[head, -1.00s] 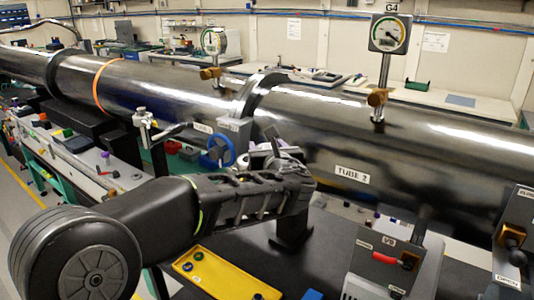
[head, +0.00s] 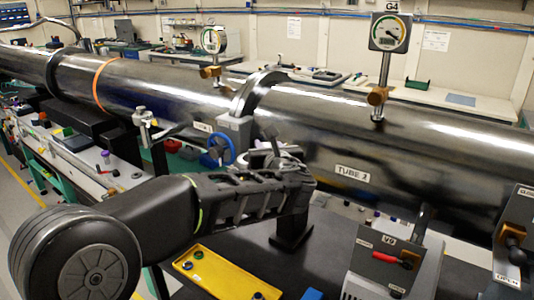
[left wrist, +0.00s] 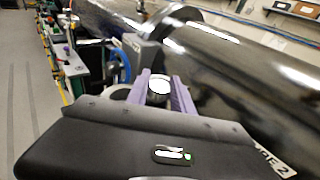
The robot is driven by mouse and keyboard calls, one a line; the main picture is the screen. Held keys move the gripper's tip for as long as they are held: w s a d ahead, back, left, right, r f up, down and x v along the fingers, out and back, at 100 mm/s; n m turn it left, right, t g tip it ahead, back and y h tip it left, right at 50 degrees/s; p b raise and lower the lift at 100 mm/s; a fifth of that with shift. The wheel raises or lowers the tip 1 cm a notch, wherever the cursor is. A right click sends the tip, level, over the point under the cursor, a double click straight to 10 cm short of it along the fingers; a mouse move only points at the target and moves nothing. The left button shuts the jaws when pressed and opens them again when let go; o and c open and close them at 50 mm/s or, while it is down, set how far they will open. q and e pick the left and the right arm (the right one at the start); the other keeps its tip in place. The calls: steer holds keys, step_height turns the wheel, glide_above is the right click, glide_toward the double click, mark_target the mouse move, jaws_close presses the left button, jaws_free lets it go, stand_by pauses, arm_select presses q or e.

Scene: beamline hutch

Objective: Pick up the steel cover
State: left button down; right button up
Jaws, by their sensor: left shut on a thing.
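My left gripper (head: 268,150) is in front of the dark steel tubes, just right of a blue handwheel. In the left wrist view its two purple fingers (left wrist: 160,92) are closed on a small round shiny metal piece (left wrist: 159,87) with a bright top, which looks like the steel cover. In the head view the piece is small and mostly lost among the gripper parts. I cannot tell from these views whether it still touches what is behind it. My right gripper is not in view.
The long tube (head: 430,145) labelled TUBE 2 runs behind the gripper. A grey clamp with a blue handwheel (head: 221,151) is close on its left. A yellow tray (head: 225,272) lies on the dark bench below. Valve box V9 (head: 372,262) stands to the right.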

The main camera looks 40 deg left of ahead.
mark_target(267, 146)
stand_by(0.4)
arm_select(q)
step_height(267, 146, up, 18)
stand_by(0.5)
stand_by(0.5)
